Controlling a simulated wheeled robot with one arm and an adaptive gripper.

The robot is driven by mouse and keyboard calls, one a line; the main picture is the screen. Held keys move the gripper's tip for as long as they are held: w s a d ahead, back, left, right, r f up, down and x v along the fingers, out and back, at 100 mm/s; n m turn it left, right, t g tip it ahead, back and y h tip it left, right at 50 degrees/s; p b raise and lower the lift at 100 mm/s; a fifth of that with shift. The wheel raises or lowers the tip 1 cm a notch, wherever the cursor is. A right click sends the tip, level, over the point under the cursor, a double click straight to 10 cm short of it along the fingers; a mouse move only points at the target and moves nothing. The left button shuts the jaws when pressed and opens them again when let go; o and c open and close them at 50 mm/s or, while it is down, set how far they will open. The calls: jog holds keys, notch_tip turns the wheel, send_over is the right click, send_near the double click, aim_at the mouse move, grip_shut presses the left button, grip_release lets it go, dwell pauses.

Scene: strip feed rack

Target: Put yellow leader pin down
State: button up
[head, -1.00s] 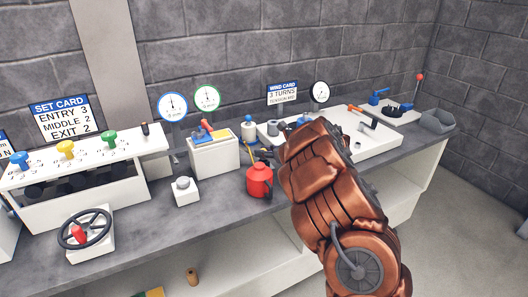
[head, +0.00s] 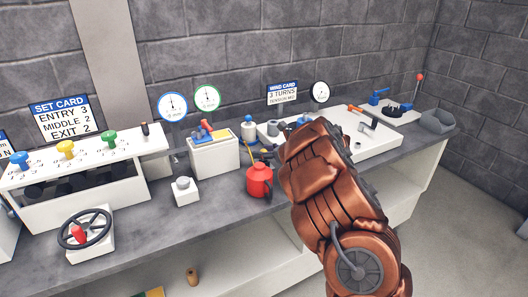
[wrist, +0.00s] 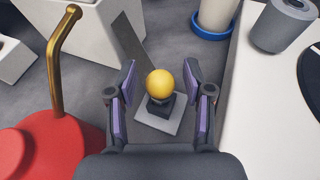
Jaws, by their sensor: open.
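The yellow leader pin (wrist: 161,84) shows in the wrist view as a yellow ball on a dark stem. It stands upright on a small light grey base plate (wrist: 152,122) on the bench. My gripper (wrist: 161,80) is open, with one finger on each side of the yellow ball. Gaps show between the ball and both finger pads. In the head view my copper-coloured arm covers the pin and the gripper.
A red can (head: 259,181) with a brass spout (wrist: 58,60) is close on the left of the gripper. A white machine base (wrist: 255,110) is close on the right. A white bottle with a blue foot (wrist: 213,18) stands behind. A white box (head: 213,160) is further left.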

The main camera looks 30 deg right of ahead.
jog(key=b+v, duration=0.2)
jog(key=v, duration=1)
jog(key=w+d+r+m+t+h, duration=0.25)
jog(key=d+r+m+h, duration=0.25)
jog(key=r+m+h, duration=0.55)
jog(key=s+r+m+g+h, duration=0.45)
jog(key=s+r+m, duration=0.2)
jog(key=m, duration=0.65)
jog(key=s+a+f+m+g+y, duration=0.7)
jog(key=s+a+f+m, duration=0.75)
jog(key=a, duration=0.55)
jog(key=s+a+f+g+y, duration=0.1)
jog(key=s+a+f+g, duration=0.2)
jog(key=s+a, duration=0.5)
jog(key=s+a+f+m+g+y, duration=0.1)
jog(key=s+a+f+g+y, duration=0.1)
jog(key=s+a, duration=0.7)
jog(key=shift+s+f+m+g+y, duration=0.35)
jog(key=shift+s+g, duration=0.35)
jog(key=shift+s, duration=0.25)
